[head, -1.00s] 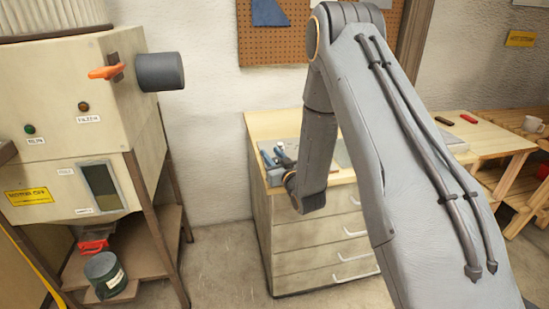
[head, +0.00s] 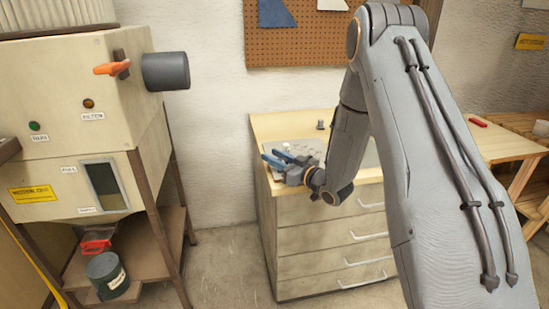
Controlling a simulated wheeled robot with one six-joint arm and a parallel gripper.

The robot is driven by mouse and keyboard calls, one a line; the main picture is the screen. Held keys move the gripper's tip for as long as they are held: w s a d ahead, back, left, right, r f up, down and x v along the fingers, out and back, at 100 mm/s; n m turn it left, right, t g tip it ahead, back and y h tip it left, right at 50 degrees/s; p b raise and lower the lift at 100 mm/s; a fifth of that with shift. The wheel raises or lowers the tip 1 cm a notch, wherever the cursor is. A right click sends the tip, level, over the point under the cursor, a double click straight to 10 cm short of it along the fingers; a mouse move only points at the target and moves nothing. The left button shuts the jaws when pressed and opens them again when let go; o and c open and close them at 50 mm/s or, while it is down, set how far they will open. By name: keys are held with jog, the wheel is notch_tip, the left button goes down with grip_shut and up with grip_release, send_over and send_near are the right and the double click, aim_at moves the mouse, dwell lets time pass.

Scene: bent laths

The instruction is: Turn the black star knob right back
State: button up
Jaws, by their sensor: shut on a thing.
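My gripper (head: 273,158) is over the left part of the wooden drawer bench's top, with its blue fingers pointing left. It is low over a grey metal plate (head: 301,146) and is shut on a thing. That thing is most likely the black star knob, but it is hidden between and behind the fingers, and its shape and angle cannot be made out. A small pale piece shows just behind the fingers. A small dark grey peg-like piece (head: 320,125) stands apart at the back of the plate.
The drawer bench (head: 325,235) stands against the wall under a pegboard (head: 300,45). A beige machine (head: 70,120) with an orange lever (head: 112,69) and dark cylinder (head: 166,71) stands left. A table with a red item (head: 478,122) is right. Floor between machine and bench is clear.

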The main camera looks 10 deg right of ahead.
jog(key=o, duration=1)
jog(key=shift+o, duration=0.2)
jog(key=shift+b+v, duration=0.8)
jog(key=shift+v, duration=3.05)
